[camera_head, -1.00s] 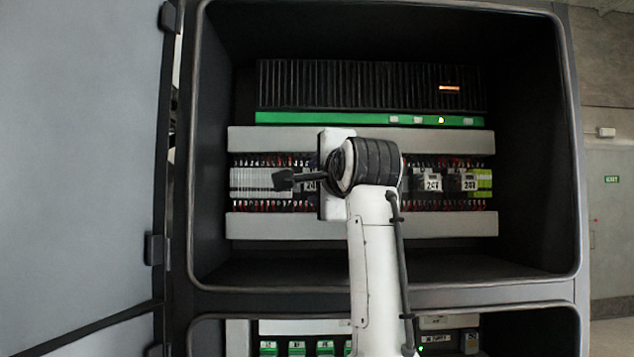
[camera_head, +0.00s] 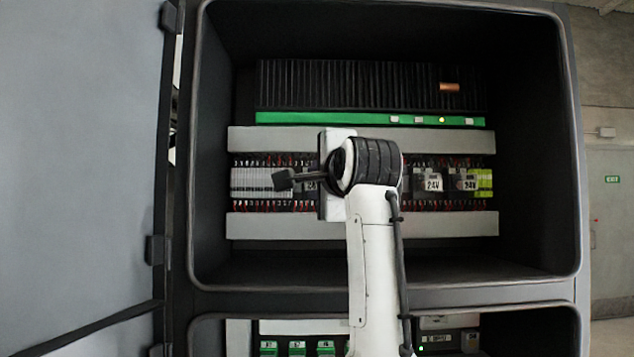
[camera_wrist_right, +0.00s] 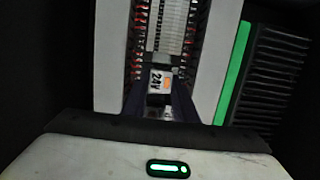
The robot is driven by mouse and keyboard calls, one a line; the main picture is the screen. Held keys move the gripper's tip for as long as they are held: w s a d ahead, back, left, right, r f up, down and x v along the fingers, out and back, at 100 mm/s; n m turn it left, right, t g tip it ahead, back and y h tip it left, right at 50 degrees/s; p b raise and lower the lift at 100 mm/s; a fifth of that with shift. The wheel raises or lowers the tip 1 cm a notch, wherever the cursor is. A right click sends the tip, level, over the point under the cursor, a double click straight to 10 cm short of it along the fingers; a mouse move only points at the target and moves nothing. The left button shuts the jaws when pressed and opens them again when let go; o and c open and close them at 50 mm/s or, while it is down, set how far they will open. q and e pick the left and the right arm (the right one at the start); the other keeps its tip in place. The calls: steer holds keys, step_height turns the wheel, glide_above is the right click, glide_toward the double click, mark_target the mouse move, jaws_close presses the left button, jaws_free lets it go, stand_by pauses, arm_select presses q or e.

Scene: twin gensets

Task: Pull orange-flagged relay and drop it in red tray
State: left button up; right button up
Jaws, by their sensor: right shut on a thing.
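A relay with a white 24V label and an orange mark (camera_wrist_right: 157,82) sits in the rail row in the right wrist view. My right gripper (camera_wrist_right: 158,108) has its dark fingers on both sides of this relay and is shut on it. In the head view my right gripper (camera_head: 336,204) is at the terminal row, with its fingertips hidden behind my wrist. I cannot tell whether the relay has left its socket. My left gripper and a red tray are not in view.
Other 24V relays (camera_head: 433,183) stand right of my wrist, between the upper duct (camera_head: 460,141) and lower duct (camera_head: 450,224). A black finned unit with a green strip (camera_head: 300,118) is above. Cabinet walls enclose the sides; an open door (camera_head: 75,150) stands left.

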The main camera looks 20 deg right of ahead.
steer(key=shift+s, duration=0.1)
steer(key=shift+s+a, duration=0.1)
steer(key=shift+s, duration=0.2)
steer(key=shift+s, duration=0.1)
steer(key=shift+s+a+b, duration=0.15)
steer(key=shift+s+b, duration=0.35)
steer(key=shift+s, duration=0.15)
steer(key=shift+s+a+b, duration=0.25)
steer(key=shift+s+b, duration=0.1)
steer(key=shift+s, duration=0.45)
steer(key=shift+s+a+b, duration=0.25)
steer(key=shift+s+b, duration=0.05)
steer(key=shift+s, duration=0.5)
steer(key=shift+s+a+b, duration=0.25)
steer(key=shift+s+b, duration=0.1)
steer(key=shift+s, duration=0.45)
